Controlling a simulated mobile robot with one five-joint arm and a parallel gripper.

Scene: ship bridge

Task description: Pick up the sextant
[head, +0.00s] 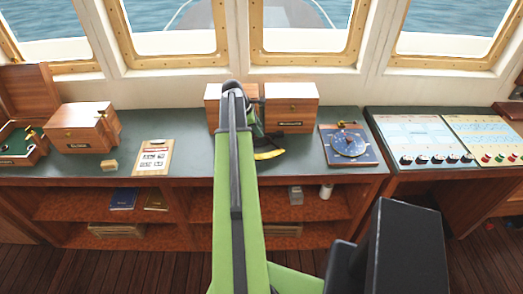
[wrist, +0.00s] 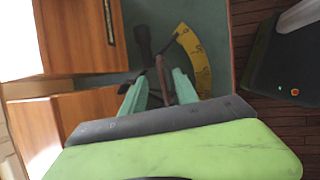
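The sextant lies on the dark green counter top (head: 185,150), partly hidden behind my arm in the head view, where its yellow arc (head: 268,155) and some dark frame show. In the wrist view the sextant's yellow arc (wrist: 197,62) and dark parts lie just beyond my fingers. My gripper (wrist: 158,88) has two pale green fingers spread apart. A thin brown part of the sextant shows between them; I cannot tell whether either finger touches it. The head view hides my fingertips behind the arm.
Wooden boxes (head: 291,104) stand behind the sextant. A blue-dialled instrument (head: 349,142) lies to its right, a clipboard (head: 153,157) to its left. Control panels (head: 420,138) are farther right. The counter between clipboard and arm is clear.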

